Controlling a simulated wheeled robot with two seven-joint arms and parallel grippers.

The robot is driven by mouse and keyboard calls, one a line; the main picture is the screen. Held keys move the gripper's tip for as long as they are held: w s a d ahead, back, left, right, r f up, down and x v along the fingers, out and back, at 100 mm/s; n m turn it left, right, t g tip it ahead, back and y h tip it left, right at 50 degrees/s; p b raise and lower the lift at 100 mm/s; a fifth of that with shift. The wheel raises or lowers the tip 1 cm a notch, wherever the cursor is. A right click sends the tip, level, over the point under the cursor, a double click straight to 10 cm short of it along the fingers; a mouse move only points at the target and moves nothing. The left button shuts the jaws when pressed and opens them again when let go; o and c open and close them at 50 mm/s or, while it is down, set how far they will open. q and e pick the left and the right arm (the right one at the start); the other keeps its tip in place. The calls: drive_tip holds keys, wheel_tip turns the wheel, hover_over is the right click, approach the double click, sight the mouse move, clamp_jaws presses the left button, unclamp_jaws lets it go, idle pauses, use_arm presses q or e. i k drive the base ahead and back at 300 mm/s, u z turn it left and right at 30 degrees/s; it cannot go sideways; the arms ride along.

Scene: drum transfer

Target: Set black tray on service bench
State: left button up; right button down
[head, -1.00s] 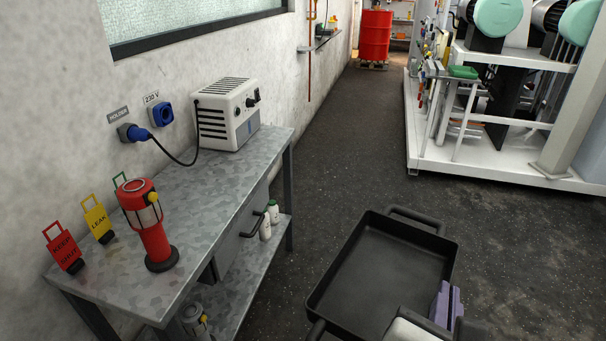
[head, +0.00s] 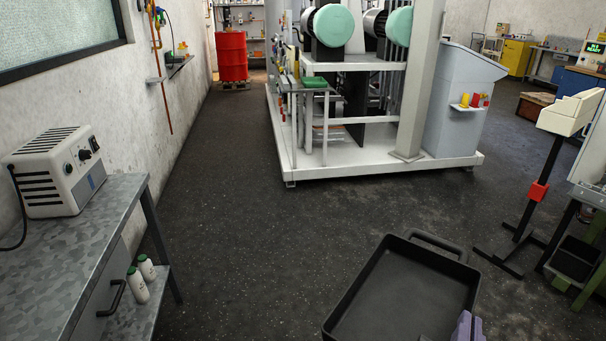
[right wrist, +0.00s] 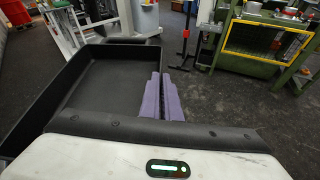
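The black tray (head: 405,292) is a shallow, empty, rectangular pan with a bar handle at its far end, at the bottom of the head view. Its near end is cut off. My right gripper (head: 466,326) has purple fingers at the tray's right side wall. In the right wrist view the fingers (right wrist: 163,98) are close together on that wall, and the tray (right wrist: 98,82) extends to their left. My left gripper is out of view. A grey metal bench (head: 92,232) stands at the left; I cannot tell whether it is the service bench.
A white heater-like box (head: 55,170) stands on the grey bench, with white bottles (head: 140,280) on its lower shelf. A white machine frame (head: 375,165) is ahead. A stand (head: 525,215) and a green-legged bench (head: 580,262) are at right. Dark floor (head: 225,190) is clear between.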

sight(47, 275)
drive_tip(key=i, duration=1.25)
drive_tip(key=u, duration=3.3)
